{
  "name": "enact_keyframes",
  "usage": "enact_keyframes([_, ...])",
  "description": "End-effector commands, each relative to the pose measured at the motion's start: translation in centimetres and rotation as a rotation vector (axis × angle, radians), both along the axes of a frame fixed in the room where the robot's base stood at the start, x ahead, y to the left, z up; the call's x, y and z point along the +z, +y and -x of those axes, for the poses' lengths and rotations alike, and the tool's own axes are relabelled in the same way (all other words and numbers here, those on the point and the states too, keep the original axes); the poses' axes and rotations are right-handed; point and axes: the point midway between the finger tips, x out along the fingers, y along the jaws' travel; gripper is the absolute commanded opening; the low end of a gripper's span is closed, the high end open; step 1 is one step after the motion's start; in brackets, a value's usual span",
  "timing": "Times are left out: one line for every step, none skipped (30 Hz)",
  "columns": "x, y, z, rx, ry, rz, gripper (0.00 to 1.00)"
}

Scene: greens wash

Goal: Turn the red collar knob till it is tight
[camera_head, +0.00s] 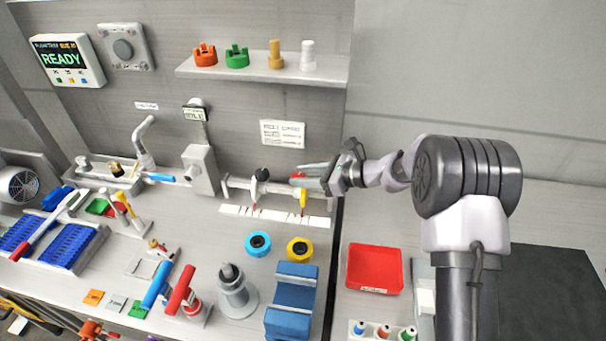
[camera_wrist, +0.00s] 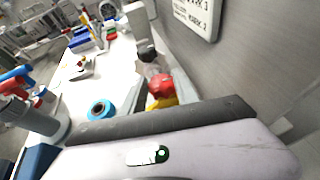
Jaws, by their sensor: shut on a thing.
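The red collar knob (camera_head: 297,178) sits on a rail at the back of the bench, above a yellow pointed part (camera_head: 303,200). It also shows in the wrist view (camera_wrist: 161,86), just beyond the pale gripper body. My gripper (camera_head: 311,176) comes in from the right, level with the rail, and is shut on the red collar knob. The finger contact itself is partly hidden in both views. A dark knob with a white part (camera_head: 261,176) stands on the same rail to the left.
A white marked strip (camera_head: 275,216) lies below the rail. Blue (camera_head: 258,243) and yellow (camera_head: 299,249) rings, a blue block (camera_head: 291,300) and a grey post (camera_head: 232,285) stand in front. A red tray (camera_head: 375,268) is at right. A wall shelf (camera_head: 265,70) hangs above.

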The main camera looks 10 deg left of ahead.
Motion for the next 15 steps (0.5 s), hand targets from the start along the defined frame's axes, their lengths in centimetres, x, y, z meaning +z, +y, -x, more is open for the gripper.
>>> enact_keyframes([0.29,0.00,-0.18,0.036,-0.001,-0.001,0.00])
enact_keyframes([0.25,0.00,-0.21,0.059,-0.002,-0.001,0.00])
enact_keyframes([0.22,0.01,-0.23,0.084,-0.001,-0.001,0.00])
enact_keyframes([0.18,0.00,-0.22,0.099,-0.001,-0.001,0.00])
enact_keyframes([0.16,-0.02,-0.22,0.108,0.000,0.000,0.00])
enact_keyframes([0.17,-0.04,-0.21,0.118,0.000,0.000,0.00])
enact_keyframes([0.16,-0.04,-0.20,0.121,0.000,0.000,0.00])
enact_keyframes([0.13,-0.04,-0.20,0.122,0.001,0.000,0.00])
enact_keyframes([0.12,-0.04,-0.19,0.121,0.001,0.000,0.00])
enact_keyframes([0.12,-0.04,-0.19,0.121,0.001,0.000,0.00])
enact_keyframes([0.12,-0.04,-0.19,0.121,0.001,0.000,0.00])
enact_keyframes([0.12,-0.04,-0.19,0.121,0.001,0.000,0.00])
enact_keyframes([0.12,-0.04,-0.19,0.120,0.001,0.000,0.00])
enact_keyframes([0.12,-0.04,-0.19,0.120,0.001,0.000,0.00])
enact_keyframes([0.12,-0.04,-0.18,0.120,0.001,0.000,0.44])
